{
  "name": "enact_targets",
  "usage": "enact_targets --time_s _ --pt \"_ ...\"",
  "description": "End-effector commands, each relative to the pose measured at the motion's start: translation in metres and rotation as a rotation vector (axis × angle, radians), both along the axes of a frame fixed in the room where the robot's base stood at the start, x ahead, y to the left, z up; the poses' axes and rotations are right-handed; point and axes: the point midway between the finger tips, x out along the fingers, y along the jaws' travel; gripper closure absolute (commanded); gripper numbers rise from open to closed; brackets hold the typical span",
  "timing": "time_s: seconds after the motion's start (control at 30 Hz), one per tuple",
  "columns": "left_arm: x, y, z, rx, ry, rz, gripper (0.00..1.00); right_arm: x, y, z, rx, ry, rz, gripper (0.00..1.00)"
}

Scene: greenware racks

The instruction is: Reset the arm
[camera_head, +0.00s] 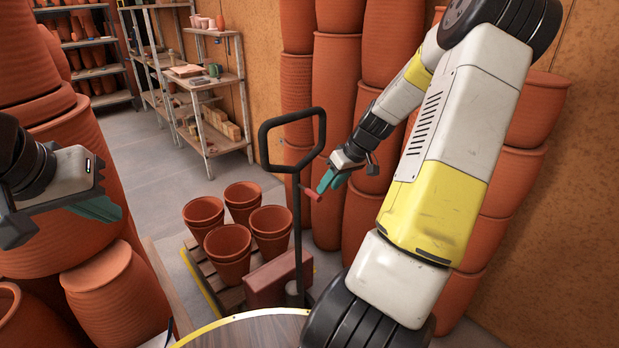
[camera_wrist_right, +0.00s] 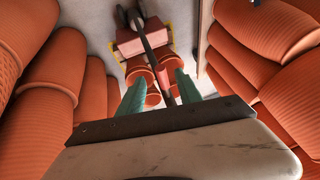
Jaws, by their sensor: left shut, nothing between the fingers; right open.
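My right arm crosses the right half of the head view, raised and reaching forward. Its gripper (camera_head: 328,180) is near the pallet jack handle (camera_head: 290,118); I cannot tell whether they touch. In the right wrist view the two teal fingers of this gripper (camera_wrist_right: 157,92) are spread apart, with the jack and pots seen beyond them and nothing held. My left gripper (camera_head: 112,208) is at the left edge of the head view, shut and empty, in front of large terracotta pots.
Several small terracotta pots (camera_head: 228,243) stand on a wooden pallet (camera_head: 204,274) at the jack. Tall stacks of large pots (camera_head: 337,90) line the wall and the left side. Shelves (camera_head: 215,85) stand at the back. Grey floor (camera_head: 150,185) is clear left of the pallet.

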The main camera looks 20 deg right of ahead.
Motion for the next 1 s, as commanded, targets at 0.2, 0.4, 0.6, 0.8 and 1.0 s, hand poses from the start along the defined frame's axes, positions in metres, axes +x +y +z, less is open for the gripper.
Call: enact_targets --time_s 0.2,0.4,0.6,0.8,1.0 --pt "0.0 0.0 0.0 0.0 0.0 0.0 1.0 0.0 0.0 0.0 0.0 0.0 0.0 0.59" --pt "0.0 0.0 0.0 0.0 0.0 0.0 1.0 -0.005 0.018 0.017 -0.034 0.017 0.011 0.59" --pt "0.0 0.0 0.0 0.0 0.0 0.0 1.0 -0.03 0.063 0.067 -0.123 0.046 -0.002 0.59" --pt "0.0 0.0 0.0 0.0 0.0 0.0 1.0 -0.069 0.105 0.119 -0.184 0.035 -0.054 0.59" --pt "0.0 0.0 0.0 0.0 0.0 0.0 1.0 -0.116 0.139 0.163 -0.19 -0.016 -0.126 0.59"
